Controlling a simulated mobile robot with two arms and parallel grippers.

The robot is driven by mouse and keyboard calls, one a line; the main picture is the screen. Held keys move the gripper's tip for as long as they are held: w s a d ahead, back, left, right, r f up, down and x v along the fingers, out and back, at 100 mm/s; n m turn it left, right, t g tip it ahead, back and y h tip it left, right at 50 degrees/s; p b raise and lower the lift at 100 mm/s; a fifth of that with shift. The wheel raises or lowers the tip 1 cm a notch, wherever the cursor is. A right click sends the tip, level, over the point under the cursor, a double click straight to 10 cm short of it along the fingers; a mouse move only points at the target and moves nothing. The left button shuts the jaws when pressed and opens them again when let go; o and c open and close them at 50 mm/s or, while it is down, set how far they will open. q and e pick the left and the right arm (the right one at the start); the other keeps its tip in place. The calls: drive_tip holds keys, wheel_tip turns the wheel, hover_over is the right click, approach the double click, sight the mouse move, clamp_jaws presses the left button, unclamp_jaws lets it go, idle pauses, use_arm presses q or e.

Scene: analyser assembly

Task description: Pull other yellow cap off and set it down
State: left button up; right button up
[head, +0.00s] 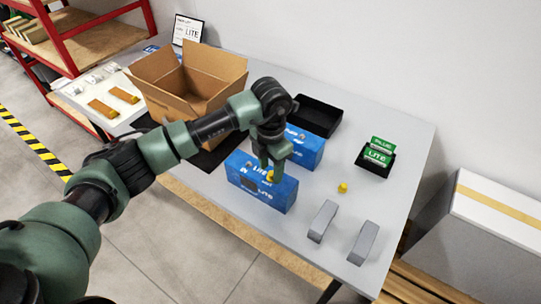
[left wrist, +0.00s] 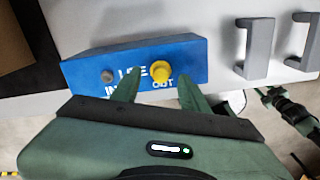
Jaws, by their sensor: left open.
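A blue analyser box (head: 247,185) marked LITE stands near the table's front edge. A yellow cap (head: 270,176) is on its upper face, at the OUT port; the left wrist view shows this cap (left wrist: 160,72) clearly. A bare grey port (left wrist: 107,76) is at the IN side. My left gripper (head: 272,163) is open, its fingers pointing down at the box, one on each side of the cap in the wrist view. I cannot tell whether they touch it. Another yellow cap (head: 343,187) lies loose on the table. Part of my right arm shows at the left wrist view's right edge; its jaw state is unclear.
A second blue box (head: 306,150) stands just behind. A black tray (head: 318,114), an open cardboard box (head: 190,80) and a black holder with green LITE and PLUS cards (head: 378,156) stand farther back. Two grey handles (head: 322,220) (head: 363,243) lie right. Table around the loose cap is clear.

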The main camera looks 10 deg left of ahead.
sight(270, 174)
use_arm(q)
drive_tip(key=shift+f, duration=0.45)
clamp_jaws()
drive_tip(key=c, duration=0.8)
unclamp_jaws()
clamp_jaws()
drive_tip(key=shift+r, duration=0.5)
drive_tip(key=shift+r+p, duration=2)
drive_tip(key=shift+r, duration=1.4)
